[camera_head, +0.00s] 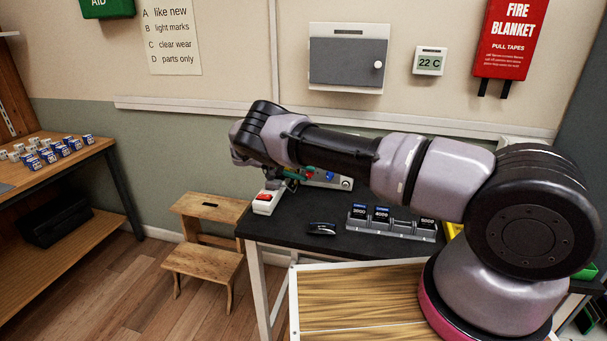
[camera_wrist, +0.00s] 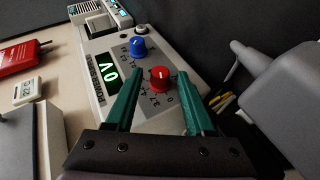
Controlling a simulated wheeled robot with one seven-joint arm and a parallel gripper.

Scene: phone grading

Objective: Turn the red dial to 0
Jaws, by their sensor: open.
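The red dial (camera_wrist: 159,79) sits on the face of a pale control box (camera_wrist: 92,45), with printed numbers around it and a 0 at its lower right. Its pointer setting is too small to read for sure. A blue dial (camera_wrist: 138,46) is farther along the same face, beside a green display (camera_wrist: 108,73) that seems to read 0V. My gripper (camera_wrist: 158,82) is open, its two green fingers on either side of the red dial; contact cannot be told. In the head view my arm hides much of the box (camera_head: 337,181) and the gripper.
A white box with a red switch (camera_head: 265,197) stands at the table's left corner. A black object (camera_head: 321,228) and a grey rack (camera_head: 393,231) with labelled blocks are in front. A wooden step stool (camera_head: 205,228) is on the floor to the left.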

